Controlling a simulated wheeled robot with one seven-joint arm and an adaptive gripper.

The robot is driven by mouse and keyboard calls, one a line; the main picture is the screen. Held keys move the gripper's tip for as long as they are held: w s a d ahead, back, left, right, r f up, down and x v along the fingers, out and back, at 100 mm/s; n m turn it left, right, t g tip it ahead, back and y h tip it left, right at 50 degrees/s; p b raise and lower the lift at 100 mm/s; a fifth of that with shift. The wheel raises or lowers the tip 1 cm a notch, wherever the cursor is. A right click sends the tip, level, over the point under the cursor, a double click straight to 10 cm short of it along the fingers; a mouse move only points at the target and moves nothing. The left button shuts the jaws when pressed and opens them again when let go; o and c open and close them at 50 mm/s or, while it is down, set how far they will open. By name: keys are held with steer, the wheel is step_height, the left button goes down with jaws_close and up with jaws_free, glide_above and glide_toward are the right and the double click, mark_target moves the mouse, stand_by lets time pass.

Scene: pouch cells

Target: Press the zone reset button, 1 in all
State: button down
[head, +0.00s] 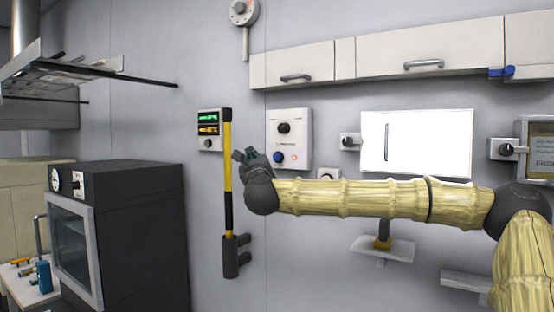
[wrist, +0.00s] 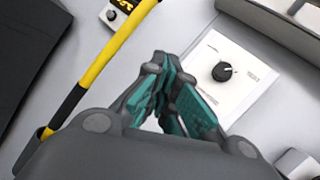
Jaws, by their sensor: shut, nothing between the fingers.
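A white wall panel (head: 303,122) in the head view carries a black knob (head: 284,128), a round blue button (head: 278,157) and a small reddish light (head: 294,158). Its lettering is too small to read, so I cannot tell whether the blue button is the zone reset button. My gripper (head: 246,154) is just left of this panel, in front of the wall. In the wrist view its teal-padded fingers (wrist: 171,72) are shut and empty. Beside them is a white panel with a black knob (wrist: 222,71); no button shows there, and the fingers hide part of it.
A yellow and black pole (head: 228,160) stands upright close to the left of my gripper. A display box (head: 209,130) is behind it. A small knob box (head: 328,174) sits just above my forearm. Cabinets (head: 430,52) hang above; a dark oven (head: 140,225) stands left.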

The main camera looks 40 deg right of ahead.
mark_target(273, 155)
steer(key=shift+d, duration=0.1)
steer(key=shift+w+d+p, duration=0.45)
steer(key=shift+w+d, duration=0.15)
steer(key=shift+d, duration=0.75)
steer(key=shift+w+d+p, duration=0.5)
steer(key=shift+w+d, duration=0.05)
steer(key=shift+d, duration=0.75)
steer(key=shift+w+d+p, duration=0.45)
steer(key=shift+w+d, duration=0.15)
steer(key=shift+d, duration=0.75)
steer(key=shift+w+d+b, duration=0.25)
steer(key=shift+d+b, duration=0.5)
steer(key=shift+d, duration=0.05)
steer(key=shift+a, duration=0.15)
steer(key=shift+s+a+b, duration=0.35)
steer(key=shift+a+b, duration=0.3)
steer(key=shift+a, duration=0.1)
